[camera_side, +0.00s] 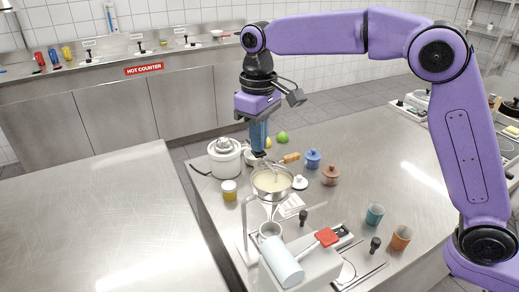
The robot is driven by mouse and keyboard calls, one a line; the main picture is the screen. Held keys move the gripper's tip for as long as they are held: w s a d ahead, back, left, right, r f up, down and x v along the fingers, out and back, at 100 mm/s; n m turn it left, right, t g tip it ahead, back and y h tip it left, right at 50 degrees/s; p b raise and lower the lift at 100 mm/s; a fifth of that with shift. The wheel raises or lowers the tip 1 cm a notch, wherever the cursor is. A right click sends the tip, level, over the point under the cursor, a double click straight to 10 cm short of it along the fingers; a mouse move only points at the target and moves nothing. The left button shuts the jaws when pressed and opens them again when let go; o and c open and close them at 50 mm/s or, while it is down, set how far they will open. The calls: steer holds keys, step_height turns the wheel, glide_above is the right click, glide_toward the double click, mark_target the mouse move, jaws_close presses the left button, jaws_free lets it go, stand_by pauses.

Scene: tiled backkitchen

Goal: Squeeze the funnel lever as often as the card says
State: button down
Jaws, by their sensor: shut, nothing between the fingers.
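A metal funnel (272,185) filled with a pale liquid stands in a stand at the middle of the steel worktop. A light wooden handle (291,158) shows just behind it; I cannot tell whether it belongs to the funnel's lever. A small metal cup (270,230) stands below the funnel. A white card (290,206) lies on the worktop right of the funnel; its print is too small to read. My gripper (259,154) points down just above and behind the funnel's rim, left of the wooden handle. It is shut and empty; its fingertips are small and dark here.
Blue (313,159) and brown (330,175) lidded pots stand right. The left worktop (100,225) is bare.

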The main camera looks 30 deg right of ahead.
steer(key=shift+f, duration=0.7)
steer(key=shift+r, duration=2.25)
steer(key=shift+r, duration=0.1)
step_height(320, 180, up, 4)
steer(key=shift+f, duration=3.1)
